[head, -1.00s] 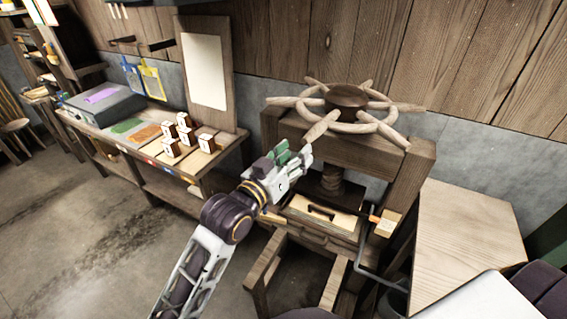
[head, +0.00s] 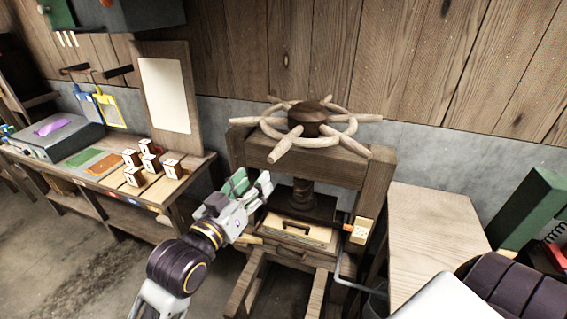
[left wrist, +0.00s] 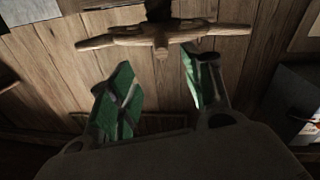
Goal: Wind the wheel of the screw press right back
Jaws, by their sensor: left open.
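The wooden hand wheel (head: 308,118) lies flat on top of the screw press, with several handles sticking out from its ring around a dark hub. Its screw (head: 303,194) runs down below the top beam (head: 310,156) to a dark plate. My left gripper (head: 255,182) is open and empty, below the wheel and in front of the left post, apart from the handles. In the left wrist view its green-padded fingers (left wrist: 160,90) stand wide apart. The wheel (left wrist: 160,36) shows beyond their tips there, with nothing between them. My right gripper is out of view.
A wooden box with a dark handle (head: 298,230) sits under the press plate. A bench (head: 200,170) with several small blocks stands at left. A pale wooden table (head: 435,230) stands at right. A green object (head: 530,205) is beyond it.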

